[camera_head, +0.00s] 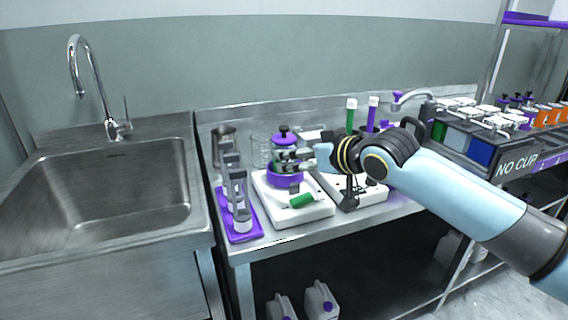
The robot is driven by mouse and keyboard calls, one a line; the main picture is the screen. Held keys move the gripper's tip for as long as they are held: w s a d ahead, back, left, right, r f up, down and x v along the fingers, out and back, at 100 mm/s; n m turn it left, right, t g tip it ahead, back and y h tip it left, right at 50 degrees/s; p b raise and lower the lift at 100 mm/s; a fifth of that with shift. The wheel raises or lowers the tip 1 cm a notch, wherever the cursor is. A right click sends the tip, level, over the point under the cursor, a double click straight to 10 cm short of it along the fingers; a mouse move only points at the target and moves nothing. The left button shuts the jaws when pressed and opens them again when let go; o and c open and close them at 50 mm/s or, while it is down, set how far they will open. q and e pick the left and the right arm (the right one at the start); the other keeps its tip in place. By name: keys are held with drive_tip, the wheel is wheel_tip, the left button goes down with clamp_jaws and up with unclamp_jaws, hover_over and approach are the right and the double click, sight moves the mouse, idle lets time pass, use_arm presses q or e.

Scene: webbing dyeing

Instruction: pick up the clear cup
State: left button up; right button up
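A clear cup (260,149) stands upright at the back of the steel bench, left of a purple-topped device. The device partly hides its right side. My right arm reaches in from the right, and its gripper (287,160) points left at the purple-topped device (283,138), to the right of the cup. The fingers overlap the device in the view, so I cannot tell whether they are open or shut, or touching it. My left gripper is not in view.
A metal cup (221,135) stands left of the clear cup. A purple tray (246,236) holds upright cylinders in front of it. A white base unit (296,217) with a green piece (302,200) sits at the bench front. A sink (95,195) is at left, a loaded rack (480,150) at right.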

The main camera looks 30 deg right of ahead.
drive_tip(key=x, duration=0.5)
drive_tip(key=shift+a, duration=0.4)
drive_tip(key=c, duration=1.4)
drive_tip(key=shift+r, duration=0.1)
wheel_tip(320, 180, up, 4)
drive_tip(key=shift+r, duration=0.15)
drive_tip(key=s+d+r, duration=0.2)
drive_tip(key=d+r, duration=0.4)
drive_tip(key=d, duration=0.6)
drive_tip(key=n+y+b, duration=0.2)
drive_tip(key=y+b, duration=0.1)
approach(286, 136)
drive_tip(key=w+a, duration=0.2)
drive_tip(key=a, duration=0.4)
drive_tip(key=s+a+r+n+y, duration=0.1)
drive_tip(key=s+a, duration=0.1)
drive_tip(key=a, duration=0.1)
drive_tip(key=s+a+r+n+g+y, duration=0.1)
drive_tip(key=s+a, duration=0.2)
drive_tip(key=a, duration=0.1)
drive_tip(key=s+a+r+n+y, duration=0.1)
drive_tip(key=s+a, duration=0.2)
drive_tip(key=a, duration=0.1)
drive_tip(key=shift+s+a+r+n+g, duration=0.1)
drive_tip(key=shift+s+r+n+g, duration=0.2)
drive_tip(key=shift+r+g, duration=0.1)
